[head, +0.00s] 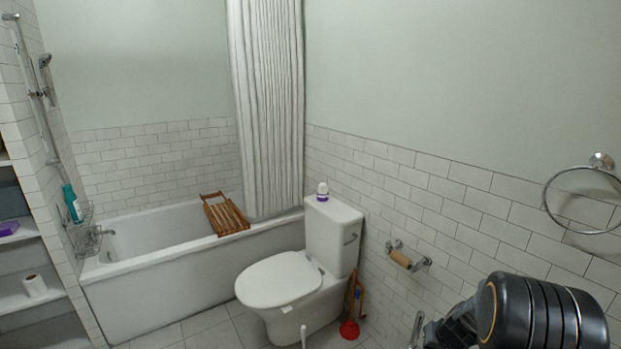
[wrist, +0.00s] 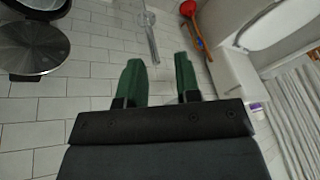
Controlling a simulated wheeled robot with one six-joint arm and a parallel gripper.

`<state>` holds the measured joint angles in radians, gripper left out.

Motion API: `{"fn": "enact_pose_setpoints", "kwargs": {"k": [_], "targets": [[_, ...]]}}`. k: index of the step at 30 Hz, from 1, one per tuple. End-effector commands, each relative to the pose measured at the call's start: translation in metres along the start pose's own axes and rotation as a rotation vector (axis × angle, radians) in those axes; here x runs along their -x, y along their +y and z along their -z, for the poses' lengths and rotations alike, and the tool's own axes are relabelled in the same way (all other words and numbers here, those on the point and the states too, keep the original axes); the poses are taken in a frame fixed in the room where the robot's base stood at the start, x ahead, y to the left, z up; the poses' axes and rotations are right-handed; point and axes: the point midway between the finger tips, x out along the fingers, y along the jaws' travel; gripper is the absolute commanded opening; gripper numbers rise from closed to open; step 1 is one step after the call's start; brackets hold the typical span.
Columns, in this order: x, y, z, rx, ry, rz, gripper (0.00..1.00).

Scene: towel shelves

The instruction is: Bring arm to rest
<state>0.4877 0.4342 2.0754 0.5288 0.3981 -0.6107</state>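My gripper (wrist: 158,75) shows in the wrist view with its two green fingers apart and nothing between them. It is above the white tiled floor. In the head view my dark arm shows at the lower right, close to the tiled wall; I cannot make out the fingers there.
The white toilet (head: 282,280) stands mid-view, with a red plunger (head: 349,329) beside it and a paper holder (head: 408,258) on the wall. A towel ring (head: 547,197) is at right. The bathtub (head: 190,270) lies behind. A lidded bin (wrist: 30,50) is left in the wrist view.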

Motion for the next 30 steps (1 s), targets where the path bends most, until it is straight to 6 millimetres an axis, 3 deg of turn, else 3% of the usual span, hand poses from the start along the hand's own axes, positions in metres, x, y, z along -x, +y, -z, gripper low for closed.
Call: {"fn": "enact_pose_setpoints", "kwargs": {"k": [1, 6, 15, 21, 30], "targets": [[0.022, -0.019, -0.009, -0.003, -0.033, 0.018, 0.31], [0.08, -0.064, -0.053, -0.016, -0.164, 0.024, 0.31], [0.168, -0.103, -0.122, 0.091, -0.242, -0.074, 0.31], [0.208, -0.119, -0.141, 0.239, -0.16, -0.094, 0.31], [0.243, -0.144, -0.143, 0.338, -0.029, -0.051, 0.31]]}}
